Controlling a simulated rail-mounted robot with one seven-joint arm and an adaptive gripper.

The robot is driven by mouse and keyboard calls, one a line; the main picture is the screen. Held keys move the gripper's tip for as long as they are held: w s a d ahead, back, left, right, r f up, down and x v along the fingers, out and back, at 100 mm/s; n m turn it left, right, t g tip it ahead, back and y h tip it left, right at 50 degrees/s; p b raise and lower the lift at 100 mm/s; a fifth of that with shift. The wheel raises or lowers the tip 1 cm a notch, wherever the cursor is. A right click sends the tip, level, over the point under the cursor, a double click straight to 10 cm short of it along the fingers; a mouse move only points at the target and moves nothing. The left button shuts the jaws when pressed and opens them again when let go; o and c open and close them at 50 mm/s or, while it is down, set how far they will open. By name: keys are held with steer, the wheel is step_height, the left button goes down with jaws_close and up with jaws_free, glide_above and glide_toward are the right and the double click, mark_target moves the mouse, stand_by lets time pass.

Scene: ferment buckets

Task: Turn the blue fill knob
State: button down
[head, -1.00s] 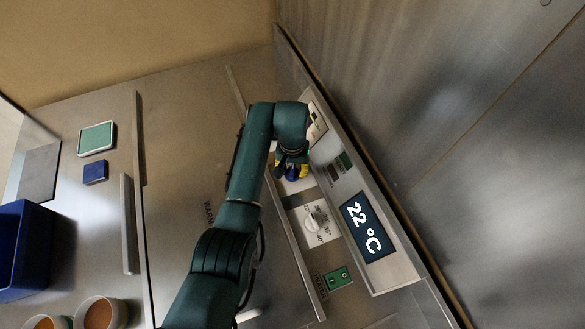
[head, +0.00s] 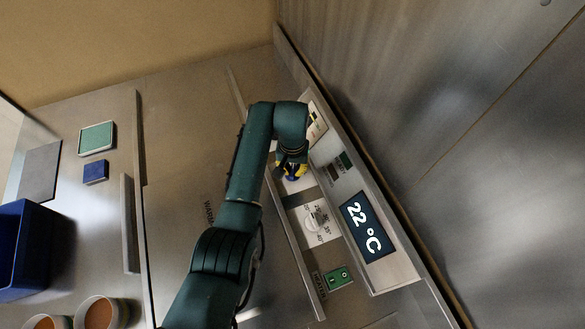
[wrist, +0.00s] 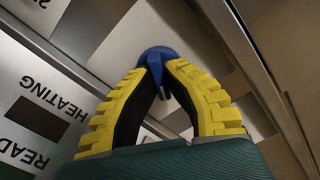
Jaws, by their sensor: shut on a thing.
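The blue fill knob (wrist: 158,55) shows in the wrist view between the tips of my gripper (wrist: 160,80). My gripper's two yellow-ridged fingers are closed on it from both sides. In the head view, my gripper (head: 291,170) is at the upper part of the control panel, below the dark green wrist. A little of the blue knob (head: 292,178) shows there beside the yellow fingers. Much of the knob and its markings are hidden by the fingers and wrist.
A white temperature dial (head: 314,218) and a green heater switch (head: 338,279) are on the panel below. A display (head: 367,227) reads 22 °C. A steel wall (head: 470,130) stands close on the right. A blue bin (head: 22,250) and pots (head: 100,313) are at the left.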

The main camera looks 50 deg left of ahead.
mark_target(293, 170)
steer(key=shift+f, duration=0.1)
steer(key=shift+f+n+p, duration=0.1)
steer(key=shift+n+p, duration=0.3)
steer(key=shift+n, duration=2.4)
steer(key=c, duration=1.1)
jaws_free()
step_height(293, 170, up, 12)
steer(key=shift+r, duration=0.1)
